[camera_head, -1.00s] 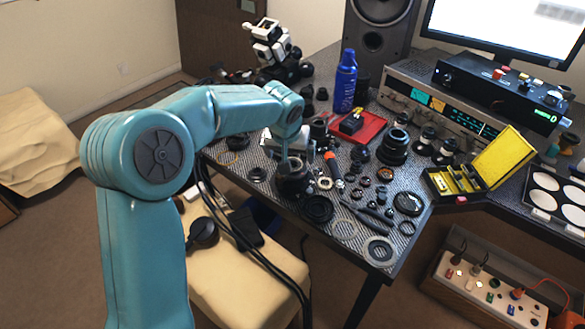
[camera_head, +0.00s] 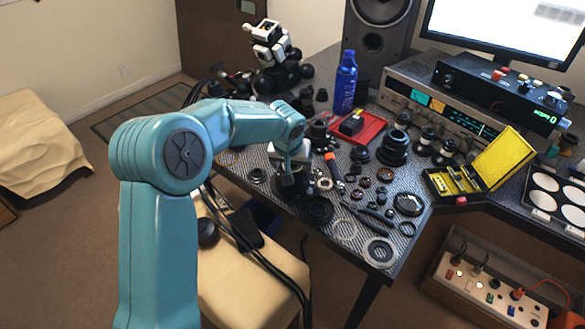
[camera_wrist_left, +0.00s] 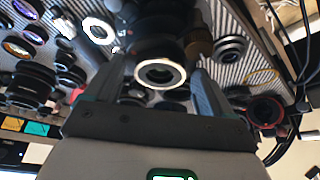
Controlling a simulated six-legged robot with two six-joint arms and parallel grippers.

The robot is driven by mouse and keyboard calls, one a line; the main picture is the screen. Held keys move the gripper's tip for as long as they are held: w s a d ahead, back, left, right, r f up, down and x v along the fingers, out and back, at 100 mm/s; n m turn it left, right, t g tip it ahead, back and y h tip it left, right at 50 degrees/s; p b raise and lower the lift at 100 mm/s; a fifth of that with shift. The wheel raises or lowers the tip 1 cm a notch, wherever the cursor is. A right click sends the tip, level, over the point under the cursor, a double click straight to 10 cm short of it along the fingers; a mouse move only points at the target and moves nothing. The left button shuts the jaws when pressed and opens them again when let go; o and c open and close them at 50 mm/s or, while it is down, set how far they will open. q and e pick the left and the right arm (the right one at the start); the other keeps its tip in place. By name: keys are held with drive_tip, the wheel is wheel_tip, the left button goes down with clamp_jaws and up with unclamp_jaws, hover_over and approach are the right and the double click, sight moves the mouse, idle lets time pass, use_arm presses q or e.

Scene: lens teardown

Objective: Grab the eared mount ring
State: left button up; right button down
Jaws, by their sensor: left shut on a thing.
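My left gripper (camera_head: 292,180) reaches down over a dark lens part near the desk's front left. In the left wrist view its fingers (camera_wrist_left: 160,80) stand on both sides of a bright silver ring (camera_wrist_left: 143,73) with a dark centre, which I take for the eared mount ring. The fingers are shut on it. Its ears cannot be made out, and the ring is too small and covered to tell in the head view. Dark round lens parts show just behind it. My right gripper is not in view.
Loose rings, lens barrels and tools crowd the desk (camera_head: 345,262) to the right. A red tray (camera_head: 375,124), a blue spray can (camera_head: 345,82) and an open yellow case (camera_head: 500,158) stand farther back. A padded chair (camera_head: 250,285) is in front of the desk.

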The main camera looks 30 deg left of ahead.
use_arm(q)
drive_tip(key=shift+w+a+r, duration=0.1)
drive_tip(key=shift+r, duration=0.55)
wheel_tip(320, 180, up, 18)
drive_tip(key=p, duration=0.3)
drive_tip(key=shift+d+r, duration=0.2)
drive_tip(key=shift+r, duration=0.05)
